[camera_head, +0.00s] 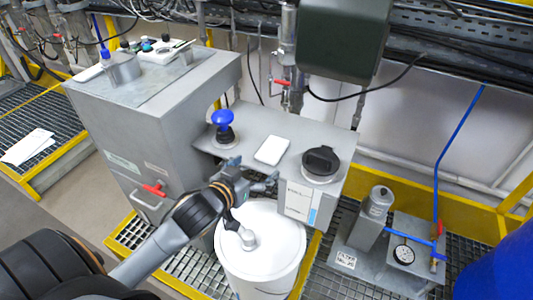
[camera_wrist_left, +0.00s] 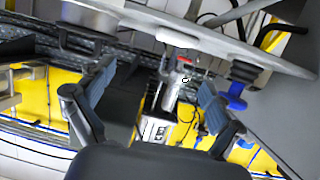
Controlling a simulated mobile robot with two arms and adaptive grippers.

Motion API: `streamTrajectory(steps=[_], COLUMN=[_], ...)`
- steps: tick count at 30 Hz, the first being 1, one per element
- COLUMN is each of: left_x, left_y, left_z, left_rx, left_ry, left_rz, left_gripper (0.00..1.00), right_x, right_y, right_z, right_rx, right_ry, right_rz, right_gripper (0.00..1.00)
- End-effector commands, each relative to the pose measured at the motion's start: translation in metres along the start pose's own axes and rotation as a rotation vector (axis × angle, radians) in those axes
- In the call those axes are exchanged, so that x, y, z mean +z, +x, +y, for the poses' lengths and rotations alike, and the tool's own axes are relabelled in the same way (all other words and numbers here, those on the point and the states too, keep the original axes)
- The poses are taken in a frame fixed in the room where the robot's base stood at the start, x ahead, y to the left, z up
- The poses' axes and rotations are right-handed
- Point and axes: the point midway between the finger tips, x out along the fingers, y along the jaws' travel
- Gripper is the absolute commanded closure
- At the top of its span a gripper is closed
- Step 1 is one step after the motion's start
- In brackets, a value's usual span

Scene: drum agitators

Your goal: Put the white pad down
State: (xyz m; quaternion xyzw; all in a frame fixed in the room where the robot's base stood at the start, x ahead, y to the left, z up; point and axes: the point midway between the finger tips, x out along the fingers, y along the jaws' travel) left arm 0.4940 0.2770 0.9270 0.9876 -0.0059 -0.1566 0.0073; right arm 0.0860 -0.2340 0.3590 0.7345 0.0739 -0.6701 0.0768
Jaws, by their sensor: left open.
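The white pad (camera_head: 272,150) lies flat on the grey shelf between the blue knob and the black cap. Its pale edge also shows at the shelf rim in the left wrist view (camera_wrist_left: 178,38). My left gripper (camera_head: 254,172) is open and empty, at the shelf's front edge, just in front of the pad and apart from it. Its two fingers stand wide apart in the left wrist view (camera_wrist_left: 155,80). My right gripper is not in view.
The grey shelf (camera_head: 255,124) carries a blue knob (camera_head: 223,119) on the left and a black cap (camera_head: 321,161) on the right. A white drum (camera_head: 262,245) stands below my gripper. A grey cabinet (camera_head: 150,110) with a red-handled valve (camera_head: 154,189) is at left.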

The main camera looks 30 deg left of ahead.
Motion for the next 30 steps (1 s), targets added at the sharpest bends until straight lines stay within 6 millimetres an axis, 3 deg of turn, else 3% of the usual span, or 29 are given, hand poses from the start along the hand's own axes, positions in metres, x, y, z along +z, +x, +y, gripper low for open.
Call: streamTrajectory(steps=[8, 18, 30], left_x=[-0.011, -0.006, 0.0], left_y=[-0.005, 0.056, 0.093], left_z=[-0.007, -0.012, -0.017], left_rx=[-0.063, -0.065, -0.066], left_ry=[-0.003, -0.007, -0.006], left_rz=[-0.077, -0.077, -0.079], left_gripper=[0.08, 0.08, 0.08], right_x=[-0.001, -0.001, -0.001], right_y=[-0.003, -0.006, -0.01], right_z=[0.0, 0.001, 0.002], right_rx=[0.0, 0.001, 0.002], right_ry=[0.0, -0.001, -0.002], right_rz=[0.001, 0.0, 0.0], right_gripper=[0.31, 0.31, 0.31])
